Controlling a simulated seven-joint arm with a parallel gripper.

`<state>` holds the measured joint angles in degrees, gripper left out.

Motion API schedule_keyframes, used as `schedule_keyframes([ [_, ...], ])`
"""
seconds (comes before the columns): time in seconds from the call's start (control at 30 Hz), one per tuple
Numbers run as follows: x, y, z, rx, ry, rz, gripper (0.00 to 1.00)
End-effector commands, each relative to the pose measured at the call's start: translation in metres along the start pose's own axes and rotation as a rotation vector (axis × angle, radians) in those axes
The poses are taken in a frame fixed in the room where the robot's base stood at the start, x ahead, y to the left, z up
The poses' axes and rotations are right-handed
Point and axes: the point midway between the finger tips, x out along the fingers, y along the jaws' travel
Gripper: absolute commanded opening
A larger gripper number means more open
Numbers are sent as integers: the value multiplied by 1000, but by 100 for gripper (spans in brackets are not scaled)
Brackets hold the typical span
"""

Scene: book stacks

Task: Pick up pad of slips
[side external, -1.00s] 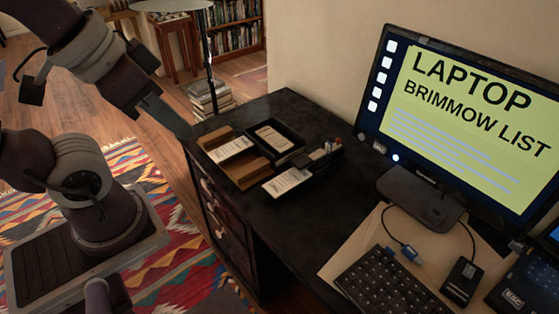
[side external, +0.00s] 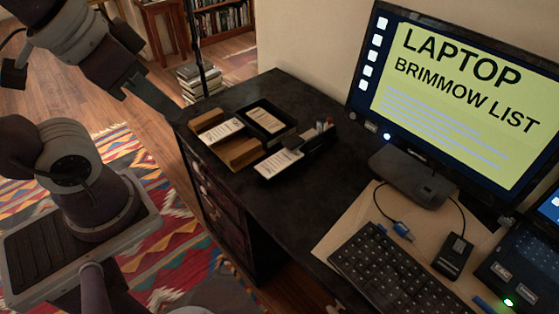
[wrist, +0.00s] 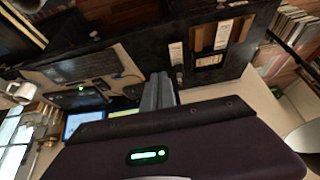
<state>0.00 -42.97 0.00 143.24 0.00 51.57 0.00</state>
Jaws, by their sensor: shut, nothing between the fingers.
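White slips with print lie in three places on the far left of the black desk. One stack (side external: 221,131) is on a brown wooden tray (side external: 241,154), one (side external: 266,119) is in a black tray (side external: 285,136), and one (side external: 279,162) is at the front by a black pen holder (side external: 319,141). I cannot tell which is the pad named. They show small at the top of the wrist view, one white slip (wrist: 176,53) at their left. My gripper (side external: 180,119) is shut and empty, in front of the desk's left corner in the side view, apart from the slips. The fingers (wrist: 159,90) show together in the wrist view.
A monitor (side external: 455,95), a black keyboard (side external: 400,275) and a small black device (side external: 454,255) take up the desk's right side. A stack of books (side external: 199,80) is on the floor behind the desk. Bare desk top (side external: 335,190) lies between trays and keyboard.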

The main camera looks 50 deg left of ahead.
Motion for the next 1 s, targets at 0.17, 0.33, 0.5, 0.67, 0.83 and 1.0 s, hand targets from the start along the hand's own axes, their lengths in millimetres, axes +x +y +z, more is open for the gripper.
schedule_keyframes([
  [0.17,0,0,0,0,0,0,0],
  [0.33,0,0,0,0,0,0,24],
  [0.5,0,0,0,0,0,0,57],
  [0.67,0,0,0,0,0,0,80],
  [0.83,0,0,0,0,0,0,80],
  [1.0,6,-2,-18,0,-34,-8,80],
])
